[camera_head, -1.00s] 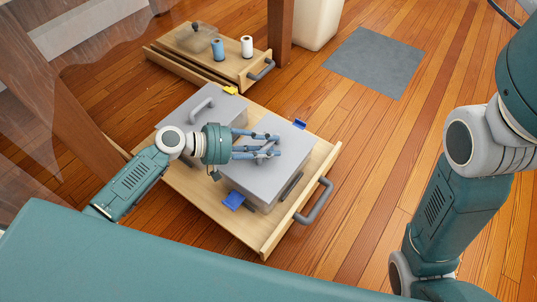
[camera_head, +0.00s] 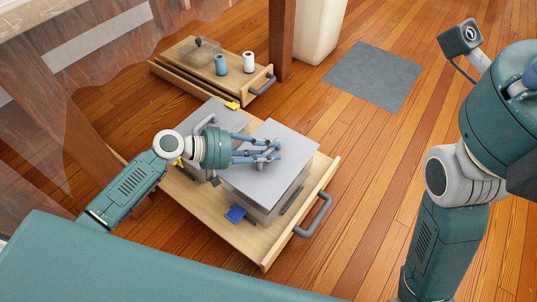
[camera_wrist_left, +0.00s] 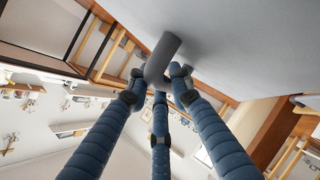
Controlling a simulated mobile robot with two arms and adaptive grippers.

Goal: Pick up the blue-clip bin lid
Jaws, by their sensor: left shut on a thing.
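The blue-clip bin lid (camera_head: 283,184) is a flat grey square plate with a handle. My left gripper (camera_head: 268,154) is shut on that handle, above the lid's middle. The left wrist view shows the fingers (camera_wrist_left: 160,80) around the grey handle, with the lid (camera_wrist_left: 235,35) filling the top. The lid appears raised slightly above its grey bin (camera_head: 262,213). One blue clip (camera_head: 235,214) shows at the bin's near side; the far one is hidden. My right arm is at the right, but its gripper does not show.
The bin stands on a wooden drawer tray (camera_head: 238,245) with a grey handle (camera_head: 314,216). A second lidded bin (camera_head: 184,118) with yellow clips stands beside it. Behind, another wooden tray (camera_head: 237,97) holds a blue and a white roll. A grey mat (camera_head: 375,75) lies on the floor.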

